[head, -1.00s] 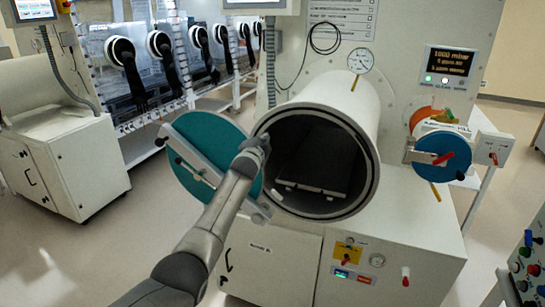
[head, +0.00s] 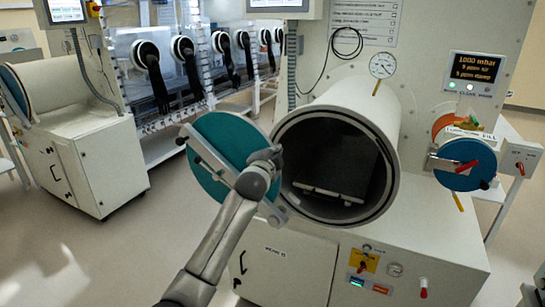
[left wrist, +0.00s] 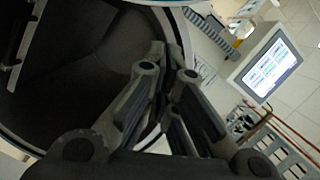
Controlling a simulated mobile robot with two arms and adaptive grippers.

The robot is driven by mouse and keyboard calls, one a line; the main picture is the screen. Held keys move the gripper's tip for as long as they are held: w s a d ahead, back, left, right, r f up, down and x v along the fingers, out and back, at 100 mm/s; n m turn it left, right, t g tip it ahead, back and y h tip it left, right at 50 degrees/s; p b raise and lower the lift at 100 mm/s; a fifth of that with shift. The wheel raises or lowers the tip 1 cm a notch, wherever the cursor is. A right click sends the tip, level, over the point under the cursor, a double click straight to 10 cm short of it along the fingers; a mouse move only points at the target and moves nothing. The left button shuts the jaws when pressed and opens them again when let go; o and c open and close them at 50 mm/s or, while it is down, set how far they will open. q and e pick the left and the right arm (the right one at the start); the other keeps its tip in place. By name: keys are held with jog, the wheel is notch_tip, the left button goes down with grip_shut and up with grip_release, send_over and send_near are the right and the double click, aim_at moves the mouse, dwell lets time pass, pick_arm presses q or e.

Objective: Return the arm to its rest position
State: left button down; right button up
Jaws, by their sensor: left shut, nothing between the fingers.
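My left arm reaches up from the lower middle of the head view. Its gripper (head: 271,158) is at the left rim of the open round antechamber (head: 395,130), beside the swung-open teal door (head: 215,145). In the left wrist view the gripper (left wrist: 168,88) is shut with nothing held, its fingers in front of the chamber's rim and dark inside. I cannot tell whether it touches the rim or the door. My right gripper is out of view.
A tray (head: 335,197) lies inside the chamber. To the right is a smaller blue round door (head: 466,163) with a red handle. A white cabinet (head: 75,160) stands at the left, with black gloves (head: 157,80) hanging behind. Open floor (head: 130,250) lies at the lower left.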

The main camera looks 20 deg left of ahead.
pick_arm(q)
jog(key=s+d+f+n+g+h+b, duration=0.15)
jog(key=s+f, duration=0.25)
jog(key=f, duration=1.1)
jog(key=s+f+n+g, duration=0.1)
jog(key=s+f+g, duration=0.2)
jog(key=f, duration=1.3)
jog(key=s+d+f+n+g+b, duration=0.1)
jog(key=s+f+g, duration=0.1)
jog(key=s+f, duration=0.65)
jog(key=s+d+f+n+g, duration=0.15)
jog(key=s+f, duration=0.45)
jog(key=f, duration=0.6)
jog(key=s+f+n+g+b, duration=0.1)
jog(key=s+f+g, duration=0.3)
jog(key=s+f, duration=1.45)
jog(key=s+f+n+g, duration=0.1)
jog(key=s+f, duration=0.1)
jog(key=s, duration=0.8)
jog(key=s+d+f+n+g+b, duration=0.1)
jog(key=s+f, duration=0.1)
jog(key=s, duration=0.8)
jog(key=s+d+f+n+g+h, duration=0.1)
jog(key=s+f, duration=0.2)
jog(key=s, duration=0.7)
jog(key=shift+s+g, duration=0.3)
